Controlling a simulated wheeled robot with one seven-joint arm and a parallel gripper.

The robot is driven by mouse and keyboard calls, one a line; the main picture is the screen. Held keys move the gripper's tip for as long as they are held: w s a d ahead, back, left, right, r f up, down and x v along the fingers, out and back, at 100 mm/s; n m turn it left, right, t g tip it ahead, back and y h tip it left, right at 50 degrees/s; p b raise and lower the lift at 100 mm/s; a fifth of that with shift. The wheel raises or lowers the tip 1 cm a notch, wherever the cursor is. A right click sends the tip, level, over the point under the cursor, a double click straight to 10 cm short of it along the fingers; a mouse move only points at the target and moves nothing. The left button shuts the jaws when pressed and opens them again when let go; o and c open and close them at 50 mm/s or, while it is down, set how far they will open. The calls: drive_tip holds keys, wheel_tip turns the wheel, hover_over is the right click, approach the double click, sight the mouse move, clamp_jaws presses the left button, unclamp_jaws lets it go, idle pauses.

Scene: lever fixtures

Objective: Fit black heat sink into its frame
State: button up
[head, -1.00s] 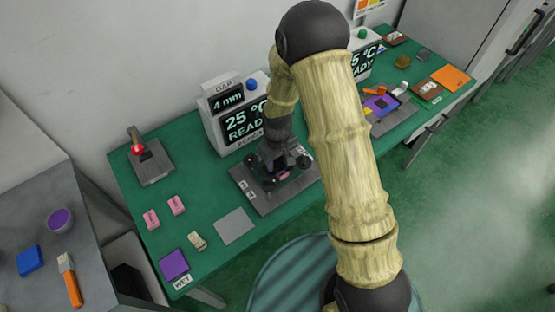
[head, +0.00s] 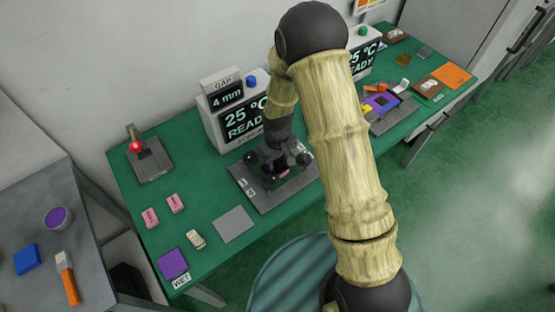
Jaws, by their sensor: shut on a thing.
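My gripper (head: 280,166) points down over the dark grey fixture plate (head: 268,199) in the middle of the green bench. It is shut on a dark thing that looks like the black heat sink, mostly hidden by the fingers and the fixture's dark knobs. I cannot tell whether the heat sink is seated or just above the frame.
A display box (head: 236,120) reading 25 °C stands close behind the gripper. A red-tipped lever fixture (head: 150,160), pink blocks (head: 150,217), a grey plate (head: 233,224) and a purple pad (head: 172,264) lie left. A second fixture (head: 382,106) is at right.

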drive_tip(key=o, duration=1)
drive_tip(key=shift+r, duration=0.1)
drive_tip(key=shift+w+r, duration=0.15)
drive_tip(key=shift+r, duration=0.1)
wheel_tip(320, 180, up, 17)
drive_tip(key=b, duration=0.1)
drive_tip(key=shift+f, duration=0.15)
drive_tip(key=shift+s+d, duration=0.1)
drive_tip(key=shift+s, duration=0.1)
drive_tip(key=s+d+r+m+t, duration=0.2)
drive_tip(key=s+d+m, duration=0.4)
drive_tip(key=s+d, duration=0.6)
drive_tip(key=shift+d+m+t, duration=0.3)
drive_tip(key=shift+d+m, duration=0.1)
drive_tip(key=shift+d, duration=0.25)
